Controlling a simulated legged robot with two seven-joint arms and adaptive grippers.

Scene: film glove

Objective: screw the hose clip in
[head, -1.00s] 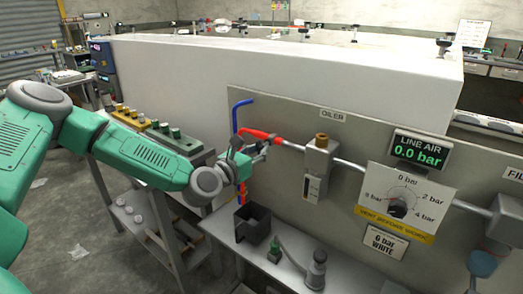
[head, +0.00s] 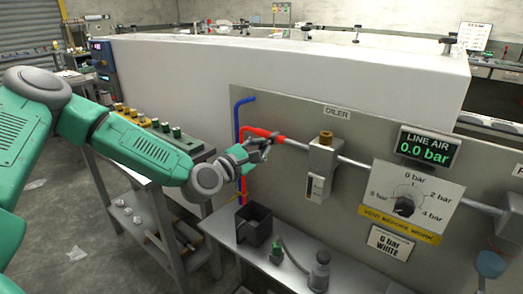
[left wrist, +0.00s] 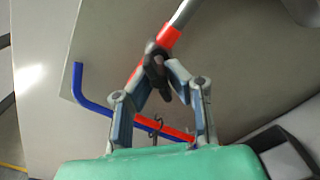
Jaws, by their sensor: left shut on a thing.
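My left gripper (head: 264,142) is at the end of the red hose (head: 262,132), where it meets the grey metal pipe left of the oiler (head: 322,158). In the left wrist view, the two fingertips close on a dark, ring-like piece (left wrist: 155,64), which looks like the hose clip. It sits at the red hose's end (left wrist: 168,37) beside the pipe (left wrist: 184,13). Whether it fully encircles the hose is hidden by the fingers. A thin dark loop (left wrist: 156,126) shows between the finger bases. My right gripper is not in view.
A grey panel (head: 280,190) carries the pipe, a blue hose (head: 237,115), a dial (head: 405,206) and a display (head: 427,148) reading 0.0 bar. Below are a black open box (head: 254,225) and a shelf. A trolley (head: 155,205) stands left.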

